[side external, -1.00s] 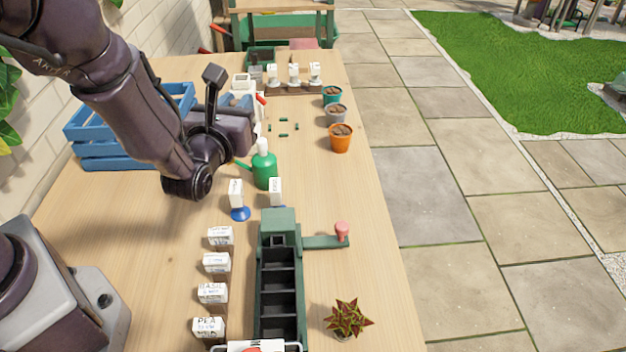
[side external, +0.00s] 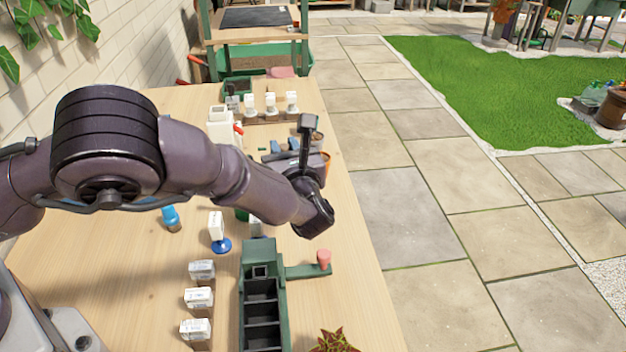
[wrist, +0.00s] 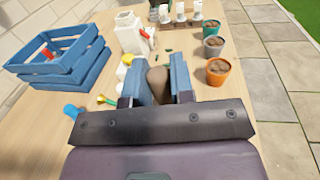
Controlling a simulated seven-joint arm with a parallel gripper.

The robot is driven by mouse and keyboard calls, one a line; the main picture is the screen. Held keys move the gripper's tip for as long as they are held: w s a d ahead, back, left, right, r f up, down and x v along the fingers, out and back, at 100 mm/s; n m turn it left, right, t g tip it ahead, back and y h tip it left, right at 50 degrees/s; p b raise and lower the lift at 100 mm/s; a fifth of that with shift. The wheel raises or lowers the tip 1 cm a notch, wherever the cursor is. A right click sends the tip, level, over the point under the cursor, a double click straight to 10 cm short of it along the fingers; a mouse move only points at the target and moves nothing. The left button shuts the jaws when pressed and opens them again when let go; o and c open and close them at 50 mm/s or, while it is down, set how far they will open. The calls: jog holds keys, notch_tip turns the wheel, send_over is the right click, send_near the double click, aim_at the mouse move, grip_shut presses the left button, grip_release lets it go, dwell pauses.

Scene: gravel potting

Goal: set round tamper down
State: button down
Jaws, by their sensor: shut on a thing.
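My gripper (wrist: 158,88) has blue fingers and is shut on a brown, rounded piece (wrist: 158,78), which I take to be the round tamper. Only its upper part shows between the fingers; its lower end is hidden. In the side view my gripper (side external: 283,148) hangs over the right part of the bench, just left of the orange pot. The tamper cannot be made out there, and I cannot tell whether it touches the bench. Small green marks (wrist: 168,51) lie on the bench beyond the fingers.
Pots of soil stand to the right: orange (wrist: 218,71), grey (wrist: 213,46) and teal (wrist: 210,28). A blue crate (wrist: 62,57) and white container (wrist: 130,32) stand left. A green tray (side external: 262,300) and labelled blocks (side external: 198,297) occupy the near bench.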

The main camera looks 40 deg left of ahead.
jog(key=shift+w+d+f, duration=0.2)
jog(key=shift+w+f, duration=0.95)
jog(key=shift+f, duration=0.5)
jog(key=shift+w+d+f, duration=0.15)
jog(key=shift+w+f, duration=0.95)
jog(key=shift+f, duration=0.55)
jog(key=shift+w+d+f, duration=0.2)
jog(key=shift+w+f, duration=0.95)
jog(key=shift+f, duration=0.5)
jog(key=shift+f, duration=0.2)
jog(key=shift+f, duration=0.4)
jog(key=c, duration=1)
grip_release()
jog(key=shift+a+f, duration=0.1)
jog(key=shift+f, duration=0.05)
